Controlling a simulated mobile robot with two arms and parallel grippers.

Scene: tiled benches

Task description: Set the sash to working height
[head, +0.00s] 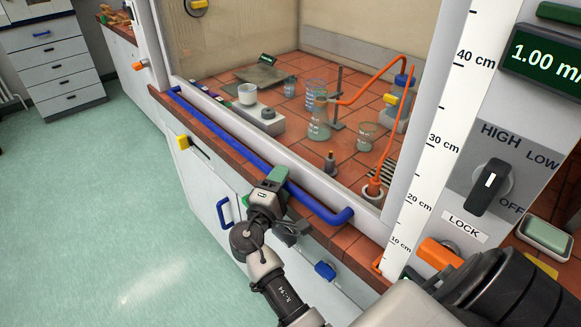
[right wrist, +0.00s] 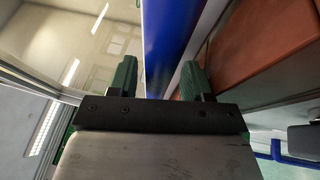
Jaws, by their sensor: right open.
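The fume hood's sash is a clear pane with a pale bottom rail (head: 240,125) low at the hood's front, close above the tiled ledge. A long blue handle bar (head: 227,133) runs along that rail. My right gripper (head: 272,183) is at the bar's right-hand part in the head view. In the right wrist view its green fingers (right wrist: 160,75) are apart, with the blue bar (right wrist: 170,35) between or just beyond them; I cannot tell whether they touch it. A white height scale (head: 445,130) marked 10 to 40 cm stands right of the opening. My left gripper is not in view.
An orange tab (head: 440,254) sits under the LOCK label (head: 465,229). A black knob (head: 489,187) and a green display (head: 545,60) are on the right panel. Beakers (head: 318,123) and an orange hose (head: 370,85) are inside the hood. The floor at left is clear.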

